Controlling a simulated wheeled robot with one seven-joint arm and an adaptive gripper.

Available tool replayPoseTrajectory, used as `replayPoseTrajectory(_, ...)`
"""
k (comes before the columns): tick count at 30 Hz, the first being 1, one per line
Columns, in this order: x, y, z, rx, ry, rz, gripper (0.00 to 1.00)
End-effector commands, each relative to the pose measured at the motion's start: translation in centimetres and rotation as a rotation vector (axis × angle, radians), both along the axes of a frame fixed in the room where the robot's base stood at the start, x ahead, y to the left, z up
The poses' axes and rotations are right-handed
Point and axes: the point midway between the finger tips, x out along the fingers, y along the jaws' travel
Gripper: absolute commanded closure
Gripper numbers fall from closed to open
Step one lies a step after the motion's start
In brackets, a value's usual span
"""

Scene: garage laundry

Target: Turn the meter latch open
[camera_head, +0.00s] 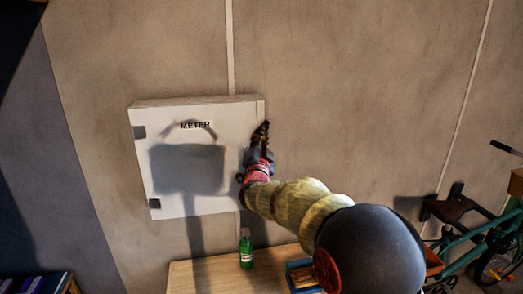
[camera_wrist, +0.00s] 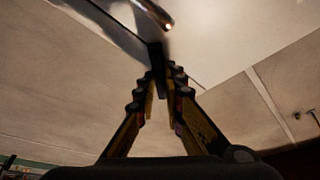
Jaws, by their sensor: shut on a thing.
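A white meter box (camera_head: 222,150) labelled METER is mounted on the wall, with its door flush and dark hinges on its left side. My gripper (camera_head: 262,130) is at the box's right edge and hides the latch there in the head view. In the wrist view my gripper (camera_wrist: 158,78) has its fingertips drawn together around a dark upright piece, which looks like the latch (camera_wrist: 155,52). A shiny metal rod (camera_wrist: 155,14) shows just beyond it. How far the latch is turned cannot be told.
A wooden table (camera_head: 205,272) stands below the box, with a green bottle (camera_head: 246,252) and a blue tray (camera_head: 296,277) on it. A green bicycle (camera_head: 480,250) is at the right. The wall right of the box is bare.

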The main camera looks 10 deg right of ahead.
Motion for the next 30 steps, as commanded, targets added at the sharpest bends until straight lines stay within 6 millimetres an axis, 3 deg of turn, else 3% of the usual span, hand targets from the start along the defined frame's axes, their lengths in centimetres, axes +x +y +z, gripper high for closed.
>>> replayPoseTrajectory(1, 0.03, -0.26, -1.54, -0.044, 0.010, -0.003, 1.00)
replayPoseTrajectory(3, 0.04, -0.31, -1.61, -0.110, 0.010, -0.003, 1.00)
replayPoseTrajectory(18, 0.14, -0.56, -1.45, -0.555, 0.011, -0.001, 1.00)
replayPoseTrajectory(30, 0.14, -0.66, -1.01, -0.752, 0.011, 0.000, 1.00)
